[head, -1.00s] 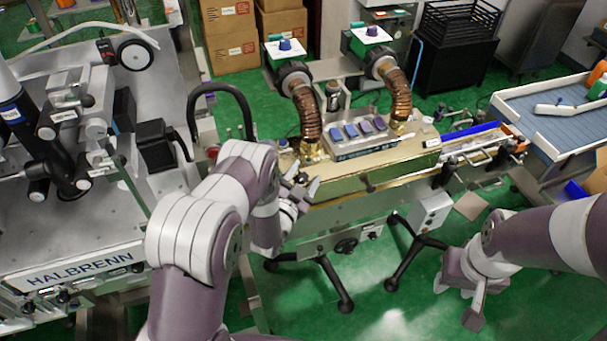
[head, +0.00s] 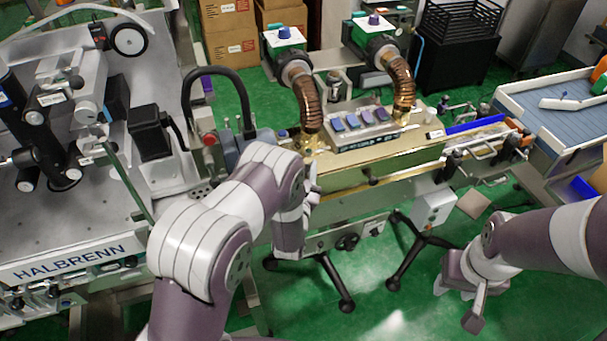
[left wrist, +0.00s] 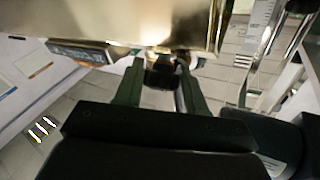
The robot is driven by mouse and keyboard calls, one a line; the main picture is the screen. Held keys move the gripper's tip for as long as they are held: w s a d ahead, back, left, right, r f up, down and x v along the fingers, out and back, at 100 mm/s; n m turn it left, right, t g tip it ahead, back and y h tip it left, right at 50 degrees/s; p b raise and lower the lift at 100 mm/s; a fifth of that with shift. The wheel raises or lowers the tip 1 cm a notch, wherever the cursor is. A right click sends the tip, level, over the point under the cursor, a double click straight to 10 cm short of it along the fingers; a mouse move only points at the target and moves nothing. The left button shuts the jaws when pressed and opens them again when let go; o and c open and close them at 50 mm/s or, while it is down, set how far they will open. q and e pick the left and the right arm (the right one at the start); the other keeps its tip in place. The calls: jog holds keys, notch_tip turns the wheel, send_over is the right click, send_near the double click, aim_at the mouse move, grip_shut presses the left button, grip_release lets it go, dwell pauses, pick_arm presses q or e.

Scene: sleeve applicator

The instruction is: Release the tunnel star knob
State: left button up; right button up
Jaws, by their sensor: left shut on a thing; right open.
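The tunnel (head: 400,160) is a long brass-coloured box with two ribbed brown hoses rising from its top. In the left wrist view its shiny brass wall (left wrist: 110,22) fills the top. A small dark knob (left wrist: 160,77) sits right below that wall, between the fingers of my left gripper (left wrist: 160,70), which is shut on it. In the head view my left gripper (head: 312,186) is at the tunnel's near left end, mostly hidden by my arm, and the held knob is hidden. My right gripper (head: 458,302) is open and empty, low over the green floor, away from the tunnel.
Another black knob (head: 371,180) is on the tunnel's front. A control panel (head: 362,130) with several buttons lies on top. A grey machine marked HALBRENN (head: 70,262) stands left. A conveyor (head: 550,120) stands right. The floor in front is mostly clear, apart from black stand legs (head: 400,265).

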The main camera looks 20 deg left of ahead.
pick_arm(q)
jog(key=n+y+b, duration=0.2)
jog(key=n+y, duration=0.1)
jog(key=n+g+y+b, duration=0.1)
jog(key=n+y+b, duration=0.2)
jog(key=n+g+y+b, duration=0.1)
jog(key=n+y+b, duration=0.1)
jog(key=n+y, duration=0.1)
jog(key=shift+f+b, duration=0.35)
jog(key=shift+b, duration=0.05)
jog(key=n+g+y+b, duration=0.1)
jog(key=n+y+b, duration=0.1)
jog(key=shift+r+n+g, duration=0.1)
jog(key=shift+n+g, duration=0.3)
jog(key=shift+r+n+g+y+b, duration=0.15)
jog(key=shift+n+g+y+b, duration=0.45)
jog(key=shift+n+g+y, duration=0.15)
jog(key=shift+r, duration=0.1)
jog(key=o, duration=1)
jog(key=shift+c, duration=0.2)
jog(key=shift+s, duration=0.1)
